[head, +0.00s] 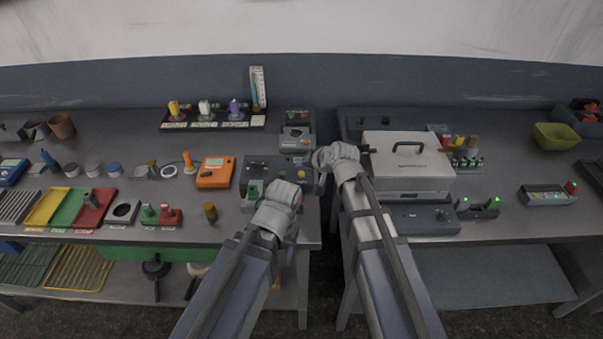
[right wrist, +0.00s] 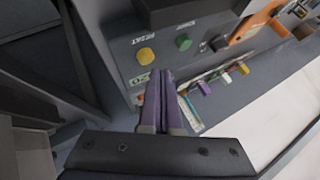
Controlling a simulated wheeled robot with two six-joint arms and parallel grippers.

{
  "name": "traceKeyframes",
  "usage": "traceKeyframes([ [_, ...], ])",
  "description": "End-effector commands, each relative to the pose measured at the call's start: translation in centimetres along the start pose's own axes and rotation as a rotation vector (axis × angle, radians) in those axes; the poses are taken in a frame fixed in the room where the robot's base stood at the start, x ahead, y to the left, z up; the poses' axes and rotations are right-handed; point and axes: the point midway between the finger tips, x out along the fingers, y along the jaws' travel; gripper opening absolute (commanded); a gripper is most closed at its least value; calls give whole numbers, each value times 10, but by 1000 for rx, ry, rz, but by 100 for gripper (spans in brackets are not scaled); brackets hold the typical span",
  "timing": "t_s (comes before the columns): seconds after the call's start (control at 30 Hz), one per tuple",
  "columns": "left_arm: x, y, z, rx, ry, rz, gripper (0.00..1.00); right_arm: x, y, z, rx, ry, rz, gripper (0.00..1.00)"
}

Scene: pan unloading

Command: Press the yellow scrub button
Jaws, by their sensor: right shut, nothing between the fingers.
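The yellow button (right wrist: 146,55) sits on a grey control panel (right wrist: 125,46) in the right wrist view, with a green button (right wrist: 183,42) beside it. My right gripper (right wrist: 160,74) is shut and empty. Its purple fingertips show just below and right of the yellow button in that view; I cannot tell whether they touch the panel. In the head view the right gripper (head: 321,160) is at the right end of the dark control box (head: 263,161). My left gripper (head: 290,203) is low in front of that box, its fingers mostly hidden by its wrist.
An orange meter (head: 214,173) stands left of the control box. A silver case (head: 408,160) stands close to the right of my right wrist. A gap separates the two grey benches. Coloured trays (head: 67,207) and several small tools fill the left bench.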

Motion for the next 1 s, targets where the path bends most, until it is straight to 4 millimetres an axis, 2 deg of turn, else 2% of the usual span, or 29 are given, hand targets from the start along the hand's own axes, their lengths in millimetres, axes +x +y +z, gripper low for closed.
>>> traceKeyframes([
  [0.63,0,0,0,0,0,0,65,0,0,0,0,0,0,0],
  [1.0,9,1,0,0,0,0,65,6,5,5,0,0,0,0],
])
